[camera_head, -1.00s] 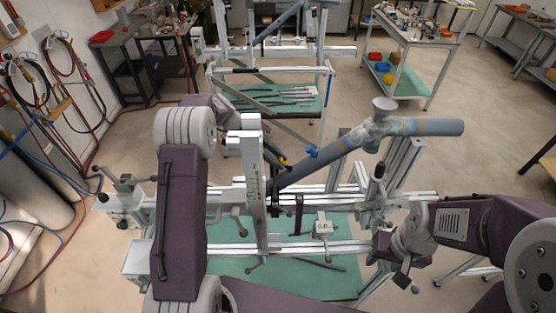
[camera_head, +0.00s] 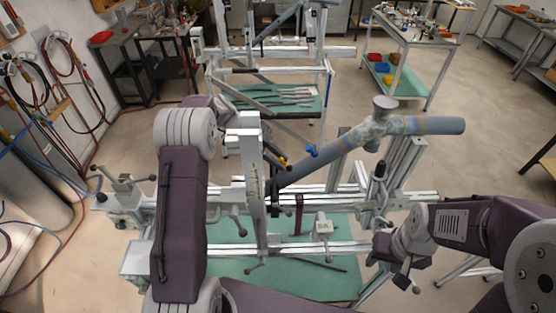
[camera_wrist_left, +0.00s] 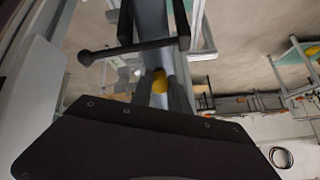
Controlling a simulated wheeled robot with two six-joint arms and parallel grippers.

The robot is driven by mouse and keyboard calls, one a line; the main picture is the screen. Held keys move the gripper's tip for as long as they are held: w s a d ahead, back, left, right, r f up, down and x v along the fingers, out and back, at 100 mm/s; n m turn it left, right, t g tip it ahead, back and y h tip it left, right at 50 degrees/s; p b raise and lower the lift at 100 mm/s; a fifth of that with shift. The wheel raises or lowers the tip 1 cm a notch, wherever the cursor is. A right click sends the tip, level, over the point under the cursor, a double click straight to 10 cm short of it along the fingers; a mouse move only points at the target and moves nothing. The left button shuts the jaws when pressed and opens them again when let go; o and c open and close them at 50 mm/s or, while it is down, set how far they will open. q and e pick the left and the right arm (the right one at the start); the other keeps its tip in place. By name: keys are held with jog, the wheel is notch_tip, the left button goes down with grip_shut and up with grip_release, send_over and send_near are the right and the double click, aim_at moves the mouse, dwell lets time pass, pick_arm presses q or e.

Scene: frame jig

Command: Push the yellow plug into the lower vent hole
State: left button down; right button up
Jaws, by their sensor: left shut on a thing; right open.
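The yellow plug (camera_wrist_left: 160,82) shows between the grey fingertips of my left gripper (camera_wrist_left: 161,98) in the left wrist view, and the gripper is shut on it. In the head view a small yellow spot (camera_head: 283,160) shows beside the grey slanted tube (camera_head: 318,166); most of my left gripper is hidden there behind an upright of the frame. I cannot make out the lower vent hole or whether the plug touches its rim. My right gripper (camera_head: 388,276) is open and empty at the right end of the jig.
A blue-ended part (camera_head: 312,151) sits close to the tube. The aluminium frame jig (camera_head: 340,200) has rails, clamps and uprights close around my left arm. A green shelf (camera_head: 225,265) lies below. Another frame stand (camera_head: 270,70) and a cart (camera_head: 415,40) stand behind.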

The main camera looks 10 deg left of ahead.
pick_arm(q)
jog(key=shift+b+x, duration=0.9)
jog(key=shift+x, duration=0.05)
jog(key=c, duration=1.2)
grip_release()
jog(key=shift+b+v, duration=1.7)
jog(key=shift+v, duration=2.8)
